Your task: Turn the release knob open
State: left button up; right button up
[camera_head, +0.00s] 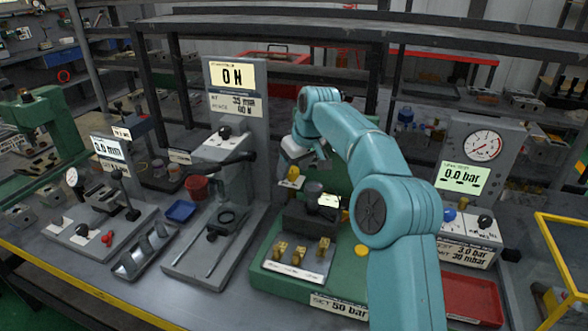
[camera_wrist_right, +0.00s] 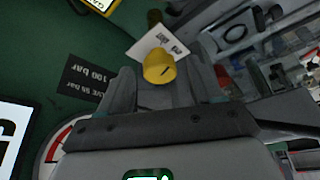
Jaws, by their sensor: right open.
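A yellow knob (camera_head: 293,173) with a pale label plate stands on the green station, just below my right gripper (camera_head: 303,160). In the right wrist view the yellow knob (camera_wrist_right: 158,68) shows a dark line on its face and a small white label behind it. The label is too blurred to read surely, so I cannot confirm that this is the release knob. My right gripper (camera_wrist_right: 161,80) is open, one finger on each side of the knob. I cannot tell whether the fingers touch it. My left gripper is not in view.
The green station (camera_head: 330,305) bears a "SET 50 bar" label and several brass valve pieces (camera_head: 298,255). A gauge panel (camera_head: 484,146) reading 0.0 bar stands right, with a red tray (camera_head: 470,296) below. A press stand (camera_head: 232,75) reading ON stands left. My right arm hides part of the station.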

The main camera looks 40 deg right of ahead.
jog(key=c, duration=1.1)
jog(key=shift+o, duration=0.2)
